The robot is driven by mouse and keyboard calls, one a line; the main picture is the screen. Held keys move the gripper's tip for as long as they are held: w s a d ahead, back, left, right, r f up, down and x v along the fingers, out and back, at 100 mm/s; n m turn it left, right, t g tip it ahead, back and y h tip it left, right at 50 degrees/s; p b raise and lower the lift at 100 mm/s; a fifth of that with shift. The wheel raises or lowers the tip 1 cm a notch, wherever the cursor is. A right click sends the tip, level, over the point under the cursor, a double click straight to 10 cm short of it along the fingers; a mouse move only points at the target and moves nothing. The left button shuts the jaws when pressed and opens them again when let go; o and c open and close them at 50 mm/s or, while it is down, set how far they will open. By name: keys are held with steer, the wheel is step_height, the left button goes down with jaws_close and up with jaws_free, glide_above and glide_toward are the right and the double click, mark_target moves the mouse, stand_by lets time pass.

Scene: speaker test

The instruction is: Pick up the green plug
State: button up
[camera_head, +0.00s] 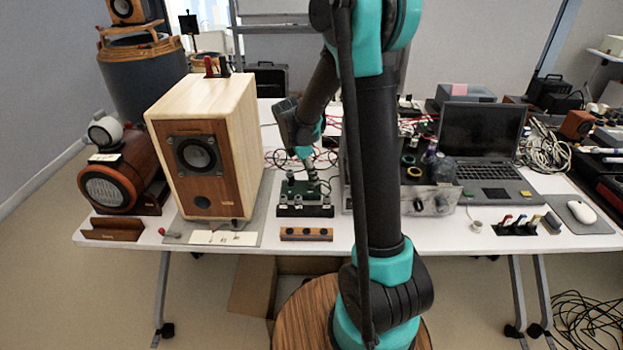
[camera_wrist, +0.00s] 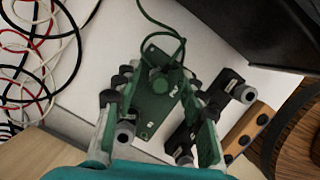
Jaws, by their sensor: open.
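In the wrist view a small round green plug (camera_wrist: 159,83) with a green cable is seen between the fingers of my open gripper (camera_wrist: 160,88). Behind it is a green circuit board (camera_wrist: 152,108) with small metal fittings. Contact between the fingers and the plug cannot be told. In the head view my gripper (camera_head: 312,170) points down at the board (camera_head: 303,192) on the table. The plug is too small to make out there.
A wooden speaker (camera_head: 225,150) stands left of the board on the white table (camera_head: 350,232). A wooden strip with black knobs (camera_head: 306,234) lies in front of it. A clear box (camera_head: 440,198) and a laptop (camera_head: 483,135) stand to the right. Red, white and black cables (camera_wrist: 28,50) lie nearby.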

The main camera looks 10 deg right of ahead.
jaws_close()
steer(key=shift+r, duration=0.1)
stand_by(0.3)
step_height(320, 180, up, 20)
stand_by(0.5)
steer(key=shift+r, duration=1.9)
